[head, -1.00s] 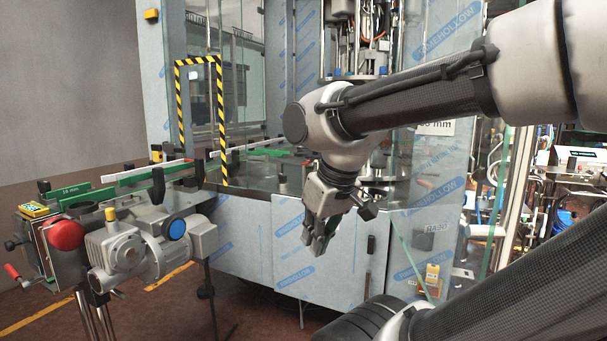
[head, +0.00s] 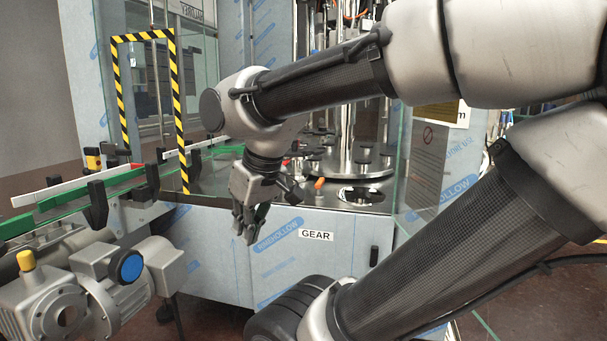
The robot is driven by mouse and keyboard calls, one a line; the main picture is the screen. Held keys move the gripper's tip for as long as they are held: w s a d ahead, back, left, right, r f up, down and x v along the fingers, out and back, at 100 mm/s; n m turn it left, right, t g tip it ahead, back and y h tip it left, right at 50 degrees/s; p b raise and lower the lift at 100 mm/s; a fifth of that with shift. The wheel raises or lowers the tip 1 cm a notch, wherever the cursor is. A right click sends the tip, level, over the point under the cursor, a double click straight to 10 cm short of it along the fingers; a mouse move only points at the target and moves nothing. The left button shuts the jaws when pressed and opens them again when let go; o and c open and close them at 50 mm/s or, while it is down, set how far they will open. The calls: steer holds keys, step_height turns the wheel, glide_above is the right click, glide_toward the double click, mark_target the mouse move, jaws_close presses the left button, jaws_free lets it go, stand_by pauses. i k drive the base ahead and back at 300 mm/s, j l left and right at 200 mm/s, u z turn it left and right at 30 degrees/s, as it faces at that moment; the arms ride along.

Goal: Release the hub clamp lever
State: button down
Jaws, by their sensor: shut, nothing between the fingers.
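My gripper (head: 249,226) hangs down in front of the machine's lower panel, below the edge of its deck. It is shut and empty and appears to touch nothing. A small orange-topped post (head: 319,185) stands on the deck, right of my gripper and further back. It may be the hub clamp lever, but I cannot tell for sure. Behind it is a round metal hub base (head: 358,166) with a column. My arm crosses above and hides part of the machine's inside.
A conveyor (head: 75,198) with green and white rails runs into the machine at left. A grey motor (head: 125,270) sits below it at lower left. A yellow-black striped frame (head: 178,110) marks the opening. A glass panel (head: 400,165) stands right of the hub.

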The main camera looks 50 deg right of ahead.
mark_target(320, 183)
steer(key=i+l+z, duration=0.55)
steer(key=i+l, duration=0.3)
steer(key=i, duration=0.05)
